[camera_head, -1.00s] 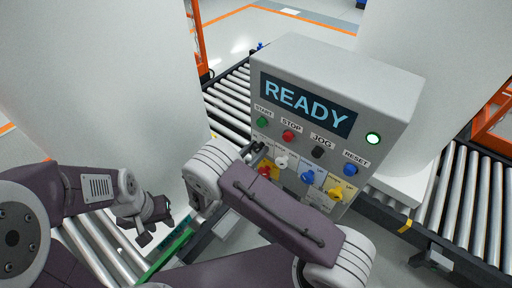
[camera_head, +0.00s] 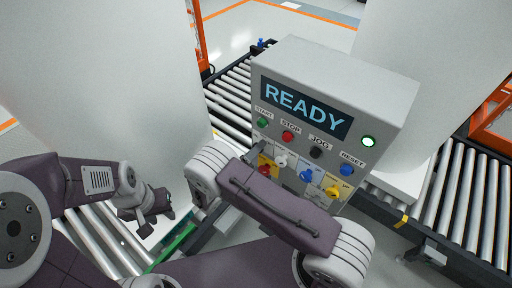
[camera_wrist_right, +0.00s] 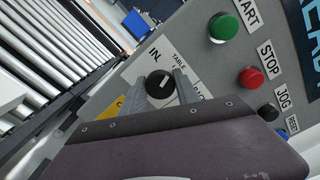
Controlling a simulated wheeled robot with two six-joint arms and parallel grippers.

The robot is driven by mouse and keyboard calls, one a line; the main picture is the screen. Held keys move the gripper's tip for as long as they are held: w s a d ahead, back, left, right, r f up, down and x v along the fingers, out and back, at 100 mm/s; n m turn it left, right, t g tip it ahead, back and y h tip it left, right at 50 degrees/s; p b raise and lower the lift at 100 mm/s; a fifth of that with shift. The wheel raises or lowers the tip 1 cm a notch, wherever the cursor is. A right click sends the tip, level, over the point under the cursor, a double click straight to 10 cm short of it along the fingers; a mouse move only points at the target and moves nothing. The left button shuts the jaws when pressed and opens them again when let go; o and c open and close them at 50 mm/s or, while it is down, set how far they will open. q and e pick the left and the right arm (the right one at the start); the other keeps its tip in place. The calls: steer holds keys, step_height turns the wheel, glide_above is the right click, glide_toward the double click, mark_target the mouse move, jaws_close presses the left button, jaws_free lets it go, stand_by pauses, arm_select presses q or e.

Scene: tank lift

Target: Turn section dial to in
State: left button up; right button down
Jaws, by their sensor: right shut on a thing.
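The section dial (camera_wrist_right: 159,84) is a round black knob with a light pointer mark, on a white plate lettered "IN", "TABLE" and what looks like "BACK". My right gripper (camera_wrist_right: 161,80) has one finger on each side of it and is shut on it. The exact mark the pointer faces is hard to read. In the head view my right forearm hides the dial and the right fingertips. The grey control panel (camera_head: 375,98) shows "READY". My left gripper (camera_head: 158,221) hangs over the rollers at the left, open and empty.
The panel has a green START button (camera_head: 262,122), a red STOP button (camera_head: 288,137), a black JOG button (camera_head: 316,152) and a blue RESET button (camera_head: 347,169). White, blue and yellow knobs sit below. Roller conveyors (camera_head: 468,205) and large pale tanks (camera_head: 100,70) flank the panel.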

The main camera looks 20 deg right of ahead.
steer(key=n, duration=0.4)
steer(key=shift+d+p, duration=0.1)
steer(key=shift+p, duration=0.3)
steer(key=shift+n, duration=2.2)
steer(key=c, duration=0.9)
jaws_free()
steer(key=shift+c, duration=0.2)
steer(key=shift+o, duration=0.2)
steer(key=shift+d, duration=0.1)
